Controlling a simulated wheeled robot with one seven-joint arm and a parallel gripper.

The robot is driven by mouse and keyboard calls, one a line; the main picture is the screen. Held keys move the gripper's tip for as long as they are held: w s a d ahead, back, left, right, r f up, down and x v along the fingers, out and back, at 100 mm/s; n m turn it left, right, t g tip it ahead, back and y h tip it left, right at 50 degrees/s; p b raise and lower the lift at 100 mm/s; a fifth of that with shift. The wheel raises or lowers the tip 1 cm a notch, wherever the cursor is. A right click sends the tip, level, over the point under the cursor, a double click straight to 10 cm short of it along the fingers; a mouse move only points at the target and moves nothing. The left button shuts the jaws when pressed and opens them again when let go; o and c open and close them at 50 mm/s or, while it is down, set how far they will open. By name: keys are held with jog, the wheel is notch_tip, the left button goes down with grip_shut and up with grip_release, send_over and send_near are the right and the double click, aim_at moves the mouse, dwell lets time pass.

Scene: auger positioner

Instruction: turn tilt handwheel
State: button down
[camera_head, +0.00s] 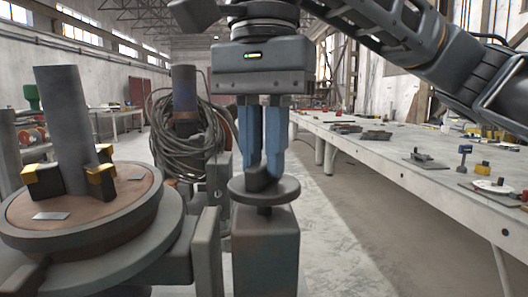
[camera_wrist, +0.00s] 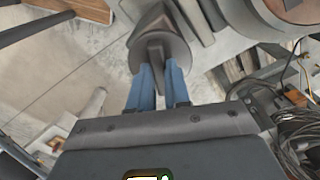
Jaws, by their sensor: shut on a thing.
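The tilt handwheel (camera_head: 283,190) is a grey disc lying flat on top of a grey box-shaped post (camera_head: 266,250), with a dark raised bar (camera_head: 261,179) on it. My gripper (camera_head: 262,172) points straight down above the handwheel. Its two blue fingers are shut on the raised bar. In the wrist view the fingers (camera_wrist: 160,72) also sit on either side of the bar, with the disc (camera_wrist: 142,52) around it. The fingers hide part of the bar.
Left is a round turntable (camera_head: 130,228) carrying an upright grey pipe (camera_head: 66,130) between yellow-and-black clamps (camera_head: 102,175). A cable coil (camera_head: 186,140) hangs behind. A long white table (camera_head: 385,155) with scattered parts runs along the right. The floor between is clear.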

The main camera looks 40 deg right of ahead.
aim_at(264, 161)
jog(key=n, duration=0.5)
jog(key=shift+b, duration=0.4)
dwell(0.3)
jog(key=c, duration=1.1)
grip_release()
notch_tip(264, 161, up, 8)
jog(key=shift+f+p, duration=0.1)
jog(key=shift+p, duration=0.65)
